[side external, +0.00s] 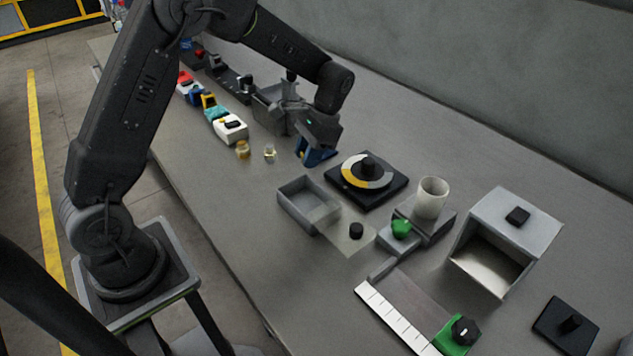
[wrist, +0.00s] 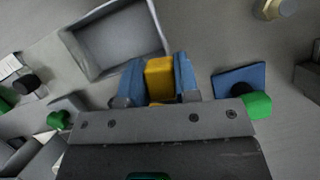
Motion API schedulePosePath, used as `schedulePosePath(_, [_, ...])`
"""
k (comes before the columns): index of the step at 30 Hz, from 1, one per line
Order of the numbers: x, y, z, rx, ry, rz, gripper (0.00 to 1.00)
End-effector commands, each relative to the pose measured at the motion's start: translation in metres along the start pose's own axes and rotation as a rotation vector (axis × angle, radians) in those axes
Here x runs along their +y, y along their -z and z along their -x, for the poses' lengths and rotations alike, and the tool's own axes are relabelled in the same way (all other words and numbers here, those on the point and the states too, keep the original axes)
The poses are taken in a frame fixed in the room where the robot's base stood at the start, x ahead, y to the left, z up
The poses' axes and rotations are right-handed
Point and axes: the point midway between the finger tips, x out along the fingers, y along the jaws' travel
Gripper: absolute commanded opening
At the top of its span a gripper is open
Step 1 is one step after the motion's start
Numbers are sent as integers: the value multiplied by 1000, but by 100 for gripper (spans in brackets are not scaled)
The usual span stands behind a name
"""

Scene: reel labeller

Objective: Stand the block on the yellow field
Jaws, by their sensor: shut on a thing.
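My gripper (side external: 317,155) has blue fingers and hangs over the bench, just left of and behind the turntable. In the wrist view its fingers (wrist: 159,80) are shut on a yellow block (wrist: 160,75), gripped between them. The block is not clearly visible in the side external view. The yellow field (side external: 351,181) is the front-left part of the ring on a round disc, which also has white and grey parts. The disc has a black knob (side external: 368,165) at its centre and sits on a black square base (side external: 397,191). My gripper is apart from the disc.
An open grey tray (side external: 290,208) stands in front of the turntable, also in the wrist view (wrist: 157,20). A white cup (side external: 432,197), a green knob (side external: 401,229) and a grey box (side external: 520,215) are to the right. Two small amber pieces (side external: 243,150) lie left of my gripper.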

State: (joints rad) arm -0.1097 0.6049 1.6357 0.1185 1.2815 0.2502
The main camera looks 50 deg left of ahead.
Motion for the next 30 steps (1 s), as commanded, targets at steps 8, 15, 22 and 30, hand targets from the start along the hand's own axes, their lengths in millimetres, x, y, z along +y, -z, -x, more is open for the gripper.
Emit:
schedulePosePath(8, [13,17,-1,0,-73,181,6])
schedulePosePath(15, [17,25,8,4,-73,183,6])
schedulePosePath(22, [36,53,45,4,-72,184,6])
schedulePosePath(30, [50,66,66,-2,-75,184,6])
